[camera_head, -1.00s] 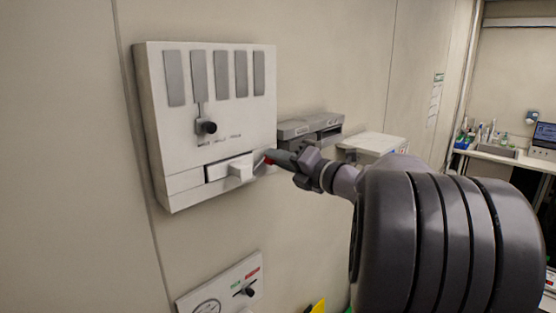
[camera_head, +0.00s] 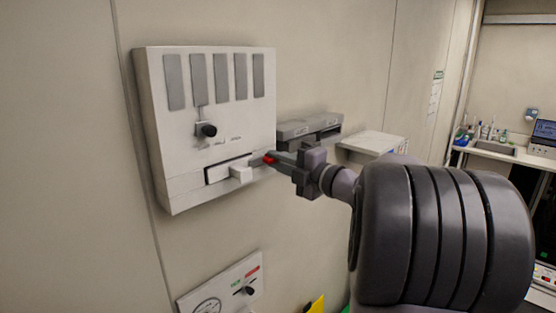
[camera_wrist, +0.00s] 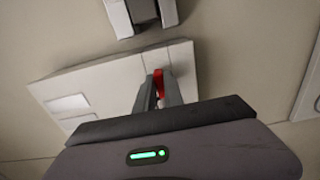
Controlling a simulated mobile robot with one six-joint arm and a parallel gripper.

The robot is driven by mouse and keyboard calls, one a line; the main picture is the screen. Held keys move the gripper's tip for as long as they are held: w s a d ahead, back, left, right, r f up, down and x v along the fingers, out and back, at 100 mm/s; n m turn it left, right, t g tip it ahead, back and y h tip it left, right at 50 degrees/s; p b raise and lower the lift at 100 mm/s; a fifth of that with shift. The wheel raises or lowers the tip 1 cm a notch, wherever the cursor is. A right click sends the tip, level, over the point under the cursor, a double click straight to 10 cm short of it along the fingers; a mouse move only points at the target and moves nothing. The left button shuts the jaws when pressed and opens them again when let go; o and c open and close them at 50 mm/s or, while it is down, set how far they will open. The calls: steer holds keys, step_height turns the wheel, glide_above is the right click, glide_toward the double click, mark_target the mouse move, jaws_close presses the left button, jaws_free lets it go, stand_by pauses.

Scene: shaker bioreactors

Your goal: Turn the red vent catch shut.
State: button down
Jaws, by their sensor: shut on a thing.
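The red vent catch (camera_head: 269,159) is at the lower right edge of the white wall panel (camera_head: 215,125). In the wrist view the catch (camera_wrist: 160,82) shows as a red strip between my two fingers, and they hide part of it. My gripper (camera_head: 275,160) reaches in from the right and is shut on the catch. The fingers (camera_wrist: 158,92) also show in the wrist view, close together on either side of the red.
The panel carries grey slats, a black knob (camera_head: 208,130) and a protruding white handle (camera_head: 240,173) left of the catch. Grey boxes (camera_head: 310,128) are mounted on the wall behind my gripper. A lower panel with a dial (camera_head: 208,304) is below.

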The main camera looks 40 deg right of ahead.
stand_by(0.4)
steer(key=c, duration=1.4)
jaws_free()
steer(key=shift+c, duration=0.2)
steer(key=shift+s, duration=0.1)
steer(key=s+d+b, duration=0.1)
steer(key=s, duration=1.6)
steer(key=shift+d+b, duration=0.15)
steer(key=shift+b, duration=0.25)
